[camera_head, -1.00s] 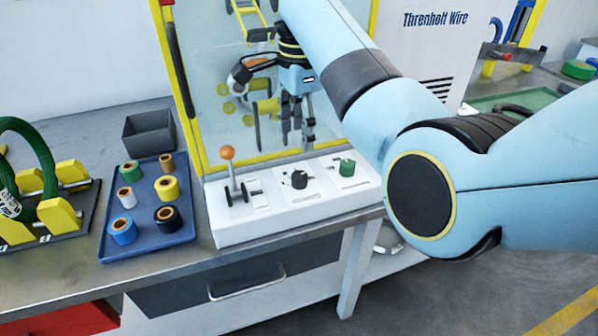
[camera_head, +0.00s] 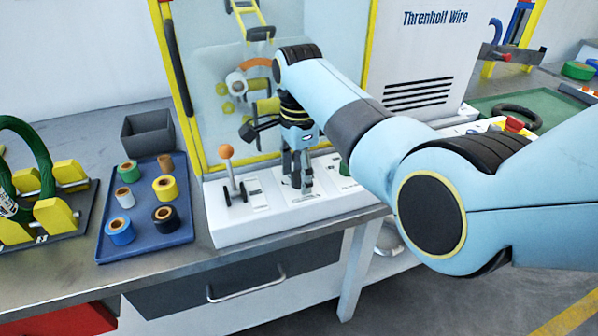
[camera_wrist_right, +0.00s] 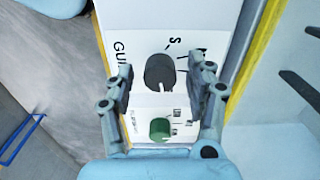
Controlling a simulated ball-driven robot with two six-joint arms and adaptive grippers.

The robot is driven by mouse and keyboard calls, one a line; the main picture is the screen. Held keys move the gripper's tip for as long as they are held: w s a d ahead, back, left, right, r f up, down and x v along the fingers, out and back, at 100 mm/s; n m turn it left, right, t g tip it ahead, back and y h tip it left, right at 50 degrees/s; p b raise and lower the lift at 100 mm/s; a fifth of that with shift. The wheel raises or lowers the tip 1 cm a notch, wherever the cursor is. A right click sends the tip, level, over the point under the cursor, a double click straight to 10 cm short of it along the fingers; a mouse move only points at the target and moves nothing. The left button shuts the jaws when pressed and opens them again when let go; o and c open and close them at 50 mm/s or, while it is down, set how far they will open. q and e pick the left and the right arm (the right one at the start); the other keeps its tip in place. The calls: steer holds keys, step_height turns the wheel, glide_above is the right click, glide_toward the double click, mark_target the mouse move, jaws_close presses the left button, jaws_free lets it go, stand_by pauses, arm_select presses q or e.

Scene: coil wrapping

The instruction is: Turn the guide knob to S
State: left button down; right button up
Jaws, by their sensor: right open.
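The guide knob (camera_wrist_right: 160,73) is a dark round knob on a white panel in the right wrist view, with a printed "S" and a partly visible "GUI" label beside it. My right gripper (camera_head: 299,178) points down at the panel and hides this knob in the head view. In the right wrist view the right gripper (camera_wrist_right: 166,72) is open, one finger on each side of the knob, with gaps showing. I cannot tell which way the knob points. My left gripper is not in view.
A green knob (camera_wrist_right: 159,128) sits close to the guide knob. An orange-topped lever (camera_head: 226,152) stands left on the white control panel (camera_head: 235,231). A yellow-framed clear guard (camera_head: 215,110) rises behind. A blue tray (camera_head: 145,245) of tape rolls lies left.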

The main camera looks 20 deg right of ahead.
jaws_close()
